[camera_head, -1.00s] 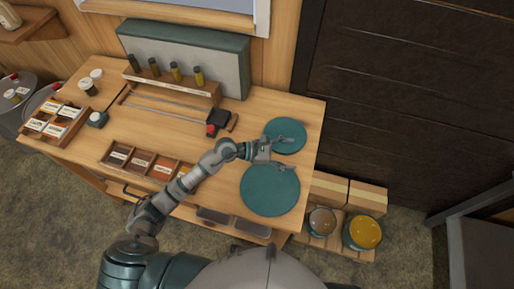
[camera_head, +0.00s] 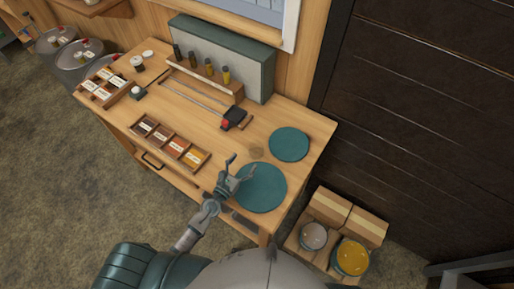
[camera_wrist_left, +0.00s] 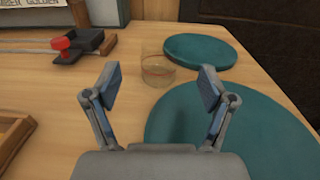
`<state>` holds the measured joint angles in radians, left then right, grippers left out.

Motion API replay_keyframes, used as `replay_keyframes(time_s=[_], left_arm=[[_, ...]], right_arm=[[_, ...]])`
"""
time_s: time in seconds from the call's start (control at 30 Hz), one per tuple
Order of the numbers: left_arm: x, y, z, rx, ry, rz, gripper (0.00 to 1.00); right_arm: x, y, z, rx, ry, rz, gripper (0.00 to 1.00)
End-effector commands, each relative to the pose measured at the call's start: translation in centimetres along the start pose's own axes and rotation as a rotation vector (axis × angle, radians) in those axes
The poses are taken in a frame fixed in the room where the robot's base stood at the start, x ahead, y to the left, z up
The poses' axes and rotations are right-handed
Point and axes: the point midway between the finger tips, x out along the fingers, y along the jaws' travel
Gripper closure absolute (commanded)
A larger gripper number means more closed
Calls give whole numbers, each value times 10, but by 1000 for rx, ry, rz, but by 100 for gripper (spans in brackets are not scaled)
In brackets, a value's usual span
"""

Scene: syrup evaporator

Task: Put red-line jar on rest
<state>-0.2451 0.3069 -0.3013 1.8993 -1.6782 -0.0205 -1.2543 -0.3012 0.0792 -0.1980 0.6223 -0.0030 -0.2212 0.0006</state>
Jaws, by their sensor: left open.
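A small clear glass jar with a reddish line around it (camera_wrist_left: 157,68) stands upright on the wooden table, beside two teal round pads. It shows faintly in the head view (camera_head: 256,152). The smaller pad (camera_head: 289,144) is behind and right of it; the larger pad (camera_head: 260,188) is in front. I cannot tell which thing is the rest. My left gripper (camera_head: 243,168) is open and empty, near the larger pad's left edge. In the left wrist view the jar shows beyond and between its spread fingers (camera_wrist_left: 160,82), apart from them. My right gripper is out of view.
A black block with a red knob (camera_head: 233,118) and thin rods lie left of the jar. A rack with several vials (camera_head: 205,82) stands behind. A compartment tray with labelled cards (camera_head: 170,145) is at the front left. Boxes and bowls (camera_head: 350,257) sit beyond the table's right side.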

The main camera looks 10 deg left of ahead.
Motion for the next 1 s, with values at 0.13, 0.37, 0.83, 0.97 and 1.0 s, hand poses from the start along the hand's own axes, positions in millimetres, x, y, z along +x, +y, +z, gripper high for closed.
replay_keyframes(time_s=[0.13, 0.37, 0.83, 0.97, 1.0], left_arm=[[30, 0, 1, 0, -2, 1, 17], [50, -1, -1, 0, 0, -1, 17], [99, -3, -7, 0, 2, -2, 17], [98, -3, -7, 0, 2, -2, 17], [98, -3, -7, 0, 2, -2, 25]], right_arm=[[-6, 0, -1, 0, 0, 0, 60], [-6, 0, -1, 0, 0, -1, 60], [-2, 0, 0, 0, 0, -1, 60], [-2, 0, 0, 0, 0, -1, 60], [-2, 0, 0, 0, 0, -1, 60]])
